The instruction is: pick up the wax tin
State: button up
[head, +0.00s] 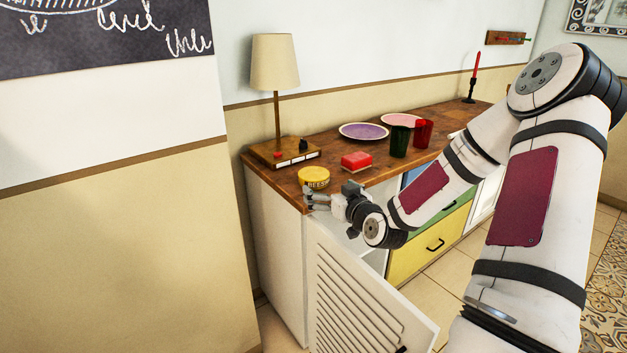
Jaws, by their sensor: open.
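The wax tin (314,177) is a round yellow tin with dark lettering on its side. It sits upright on the wooden counter top (341,138), near its front left corner. My gripper (310,198) is open and empty at the front edge of the counter, just in front of and slightly below the tin in the picture. I cannot tell whether a finger touches the tin or the counter edge. My arm reaches in from the right.
A red box (356,161) lies right of the tin. A lamp (275,75) stands behind it. Dark green (399,141) and red (423,133) cups and two plates are farther right. An open slatted cabinet door (360,300) juts out below my gripper.

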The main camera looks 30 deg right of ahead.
aim_at(320, 179)
jog(key=x, duration=0.3)
jog(key=shift+w+f, duration=0.1)
jog(key=shift+w, duration=0.15)
jog(key=shift+d+b+x, duration=0.15)
jog(key=shift+b+x, duration=0.25)
jog(key=shift+x, duration=0.95)
jog(key=shift+d+b+x, duration=0.2)
jog(key=shift+b+x, duration=0.15)
jog(key=shift+x, duration=1.05)
jog(key=c, duration=1.6)
